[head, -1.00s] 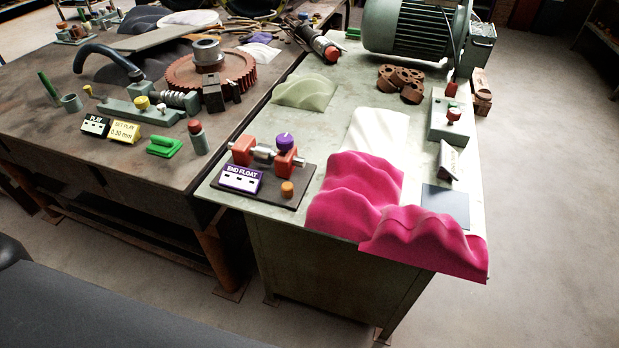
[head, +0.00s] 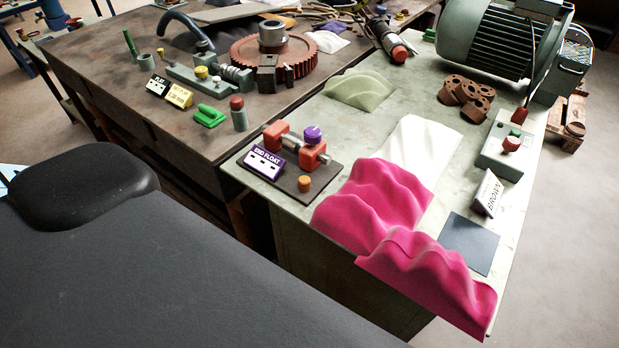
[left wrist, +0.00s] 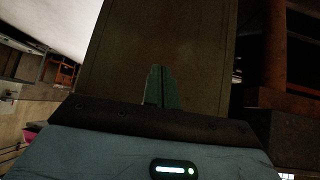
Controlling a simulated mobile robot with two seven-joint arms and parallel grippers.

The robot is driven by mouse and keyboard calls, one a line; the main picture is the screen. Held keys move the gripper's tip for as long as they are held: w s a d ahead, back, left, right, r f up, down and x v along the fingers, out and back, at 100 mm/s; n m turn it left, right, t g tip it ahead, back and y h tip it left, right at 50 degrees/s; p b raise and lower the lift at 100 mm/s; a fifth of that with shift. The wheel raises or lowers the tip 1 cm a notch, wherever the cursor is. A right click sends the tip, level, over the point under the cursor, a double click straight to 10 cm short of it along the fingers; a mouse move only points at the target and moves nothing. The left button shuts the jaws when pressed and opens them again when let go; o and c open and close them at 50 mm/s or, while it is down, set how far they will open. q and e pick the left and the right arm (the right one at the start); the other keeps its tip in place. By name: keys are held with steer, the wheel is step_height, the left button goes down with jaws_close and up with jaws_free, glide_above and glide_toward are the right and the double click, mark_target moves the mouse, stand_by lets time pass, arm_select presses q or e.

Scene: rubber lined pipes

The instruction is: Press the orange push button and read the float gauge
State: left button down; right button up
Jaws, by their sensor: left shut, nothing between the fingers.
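The orange push button (head: 304,183) sits on the front right corner of a dark base plate at the near left of the green bench. The purple and white END FLOAT gauge (head: 265,161) stands on the same plate; its small windows look dark and I read no number. Behind them are two red-orange blocks with a metal shaft between and a purple knob (head: 313,134). My left gripper (left wrist: 157,82) shows only in the left wrist view, shut and empty in front of a dark greenish panel. My right gripper is not in view.
Pink wavy sheets (head: 378,200) lie right of the plate; one overhangs the bench's front edge. A green control box with a red button (head: 511,144) stands at the right. The brown bench (head: 120,110) at left holds a red gear and a second gauge.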

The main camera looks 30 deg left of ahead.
arm_select(q)
steer(key=shift+s+a+f, duration=0.1)
steer(key=shift+a, duration=0.15)
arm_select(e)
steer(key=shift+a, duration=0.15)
